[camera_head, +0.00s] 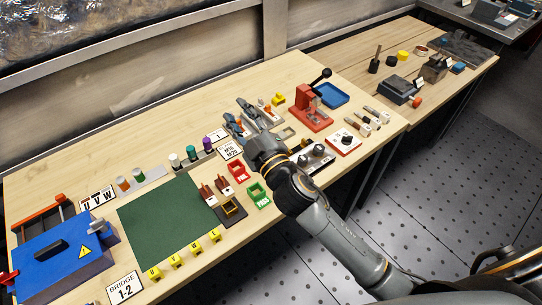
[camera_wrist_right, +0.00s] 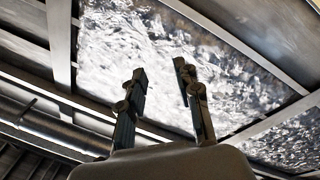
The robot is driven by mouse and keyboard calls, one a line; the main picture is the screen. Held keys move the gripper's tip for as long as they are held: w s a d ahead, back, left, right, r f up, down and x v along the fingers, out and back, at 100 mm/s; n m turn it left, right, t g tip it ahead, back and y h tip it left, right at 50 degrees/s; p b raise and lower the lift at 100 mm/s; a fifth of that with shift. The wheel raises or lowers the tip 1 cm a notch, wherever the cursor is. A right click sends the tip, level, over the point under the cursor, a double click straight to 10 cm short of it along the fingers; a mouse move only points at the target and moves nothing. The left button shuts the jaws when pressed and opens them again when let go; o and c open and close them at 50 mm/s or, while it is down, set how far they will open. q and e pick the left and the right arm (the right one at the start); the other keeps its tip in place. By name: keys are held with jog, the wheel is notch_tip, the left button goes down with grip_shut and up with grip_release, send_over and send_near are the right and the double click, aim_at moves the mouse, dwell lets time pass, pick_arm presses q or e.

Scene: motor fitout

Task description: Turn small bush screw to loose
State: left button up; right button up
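I cannot pick out the small bush screw for certain in either view. My right gripper (camera_head: 236,112) reaches over the middle of the workbench in the head view, its fingers pointing toward the back. It also shows in the wrist view (camera_wrist_right: 160,78), with two fingers standing apart and nothing between them. A plate with several knobs (camera_head: 318,159) lies just right of my right wrist, which hides part of it. A white plate with a red edge and a dark knob (camera_head: 345,139) lies farther right. My left gripper is not in view.
A red press with a black lever (camera_head: 310,112) stands behind the plates, beside a blue tray (camera_head: 331,95). Red (camera_head: 237,171) and green (camera_head: 259,195) bins sit left of my wrist. A green mat (camera_head: 165,222) is bare. A blue box (camera_head: 60,255) stands far left.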

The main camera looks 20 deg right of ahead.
jog(key=a+r+n+g+y, duration=0.3)
jog(key=a+r+n+y, duration=0.3)
jog(key=a+n+y, duration=0.45)
jog(key=s+a+f+n+g+y, duration=0.2)
jog(key=s+a+n+g+y, duration=0.15)
jog(key=a+n+g, duration=0.55)
jog(key=w+d+f+n+g+h, duration=0.3)
jog(key=d+f+n+g+h, duration=0.4)
jog(key=d+f+n+h, duration=0.5)
jog(key=w+d+m+h, duration=0.35)
jog(key=d+h, duration=0.35)
jog(key=d, duration=0.9)
notch_tip(320, 180, down, 13)
jog(key=p, duration=0.4)
jog(key=shift+w+f, duration=0.1)
jog(key=shift+f, duration=0.05)
